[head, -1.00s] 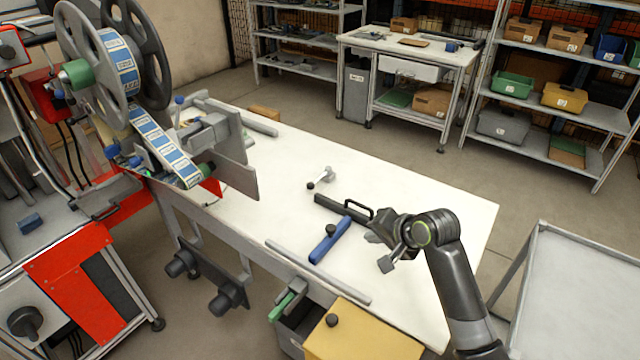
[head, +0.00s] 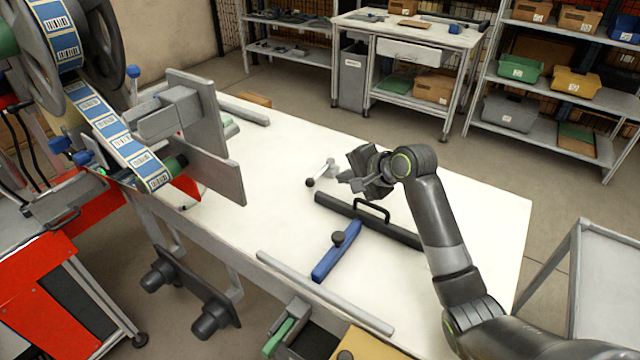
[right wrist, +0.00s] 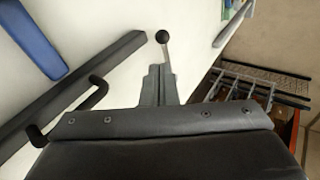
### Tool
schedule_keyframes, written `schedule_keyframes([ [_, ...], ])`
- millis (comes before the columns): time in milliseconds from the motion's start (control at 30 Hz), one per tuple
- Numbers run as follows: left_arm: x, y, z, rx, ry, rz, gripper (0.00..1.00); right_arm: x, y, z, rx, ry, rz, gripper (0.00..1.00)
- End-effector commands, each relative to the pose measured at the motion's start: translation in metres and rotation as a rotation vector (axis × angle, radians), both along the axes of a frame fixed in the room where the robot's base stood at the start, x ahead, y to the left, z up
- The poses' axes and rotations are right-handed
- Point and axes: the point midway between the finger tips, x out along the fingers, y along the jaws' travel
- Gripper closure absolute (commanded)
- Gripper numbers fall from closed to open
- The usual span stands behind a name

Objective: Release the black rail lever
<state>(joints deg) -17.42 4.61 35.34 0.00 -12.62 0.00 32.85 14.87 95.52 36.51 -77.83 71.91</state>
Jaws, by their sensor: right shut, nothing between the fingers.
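A small grey lever with a black ball knob (head: 310,182) stands on the white table, just beyond the left end of the black rail (head: 395,231). The rail has a black loop handle. My right gripper (head: 343,179) is shut and empty, close to the right of the lever. In the right wrist view the knob (right wrist: 162,37) and its rod show straight beyond the shut fingertips (right wrist: 158,70). The rail (right wrist: 110,62) runs to their left. I cannot tell whether the fingers touch the lever. My left gripper is not in view.
A blue bar (head: 336,252) with a dark knob lies in front of the rail. A grey bar (head: 320,291) runs along the table's front edge. The tape reel machine (head: 205,140) stands at the left. The white table (head: 270,205) is clear between machine and lever.

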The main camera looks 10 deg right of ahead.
Motion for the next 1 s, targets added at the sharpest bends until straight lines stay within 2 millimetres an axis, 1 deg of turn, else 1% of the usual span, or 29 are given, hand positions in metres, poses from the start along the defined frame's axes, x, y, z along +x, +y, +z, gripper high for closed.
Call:
schedule_keyframes([
  [300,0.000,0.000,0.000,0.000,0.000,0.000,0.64,0.000,0.000,0.000,-0.001,0.000,0.001,1.00],
  [467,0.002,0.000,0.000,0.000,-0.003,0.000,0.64,0.006,0.004,-0.005,0.000,0.000,0.000,1.00],
  [900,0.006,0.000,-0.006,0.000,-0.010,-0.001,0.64,0.049,0.033,-0.048,-0.001,0.002,0.001,1.00],
  [1000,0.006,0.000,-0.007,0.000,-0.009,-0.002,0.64,0.056,0.038,-0.054,-0.001,0.001,0.000,1.00],
])
